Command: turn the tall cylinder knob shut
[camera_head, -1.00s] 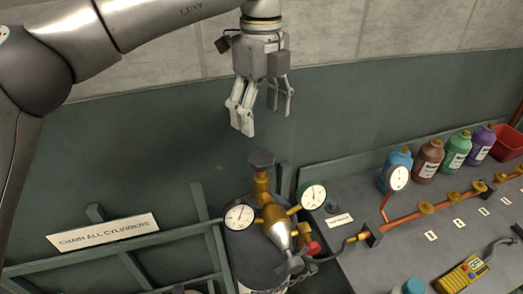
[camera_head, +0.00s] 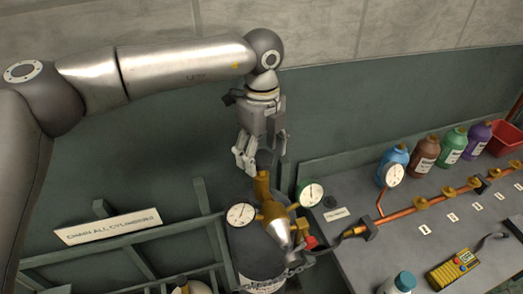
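The tall cylinder (camera_head: 246,252) is grey and stands at the bottom middle of the head view. A brass valve and regulator with two round gauges sit on its top. Its dark knob (camera_head: 264,159) caps the brass valve stem. My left gripper (camera_head: 262,165) points down over the knob, with fingers apart on either side of its upper part. I cannot tell whether a finger touches it. My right gripper is not in view.
The left gauge (camera_head: 241,214) and right gauge (camera_head: 312,194) stick out beside the valve. A green rack rail with a sign (camera_head: 107,226) is at left. The grey bench at right holds several bottles, a copper pipe (camera_head: 405,209) and a yellow meter (camera_head: 453,269).

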